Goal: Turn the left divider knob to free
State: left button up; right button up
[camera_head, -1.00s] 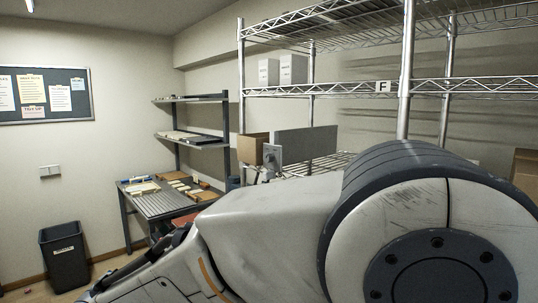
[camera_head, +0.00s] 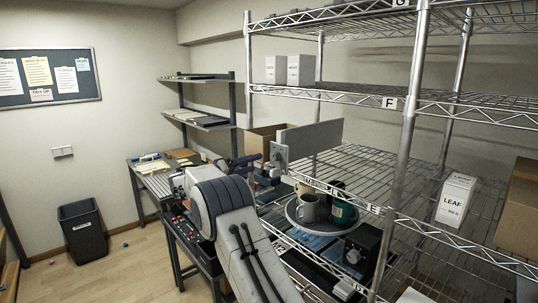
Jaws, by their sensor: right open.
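A grey upright divider panel (camera_head: 314,138) stands on the wire shelf. A light grey bracket with a small knob (camera_head: 279,155) sits at its front left end. The knob is small, and I cannot read its setting. My right gripper (camera_head: 262,172) is just left of and below the bracket, with dark fingers that look open. I see nothing held in it, and I cannot tell whether it touches the knob. My left gripper is not in view.
A shelf post (camera_head: 404,150) rises at the right. A white LEAF carton (camera_head: 456,199) stands on open wire shelf.

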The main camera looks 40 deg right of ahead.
aim_at(273, 157)
jog(key=d+p, duration=0.1)
jog(key=d, duration=0.1)
jog(key=d+p, duration=0.1)
jog(key=d, duration=0.1)
jog(key=d+p, duration=0.1)
jog(key=d, duration=0.2)
jog(key=shift+w+r+p, duration=0.1)
jog(key=shift+w+p, duration=0.15)
jog(key=shift+p, duration=0.15)
jog(key=shift+d, duration=0.5)
jog(key=shift+w, duration=0.1)
jog(key=shift+c, duration=0.3)
grip_shut()
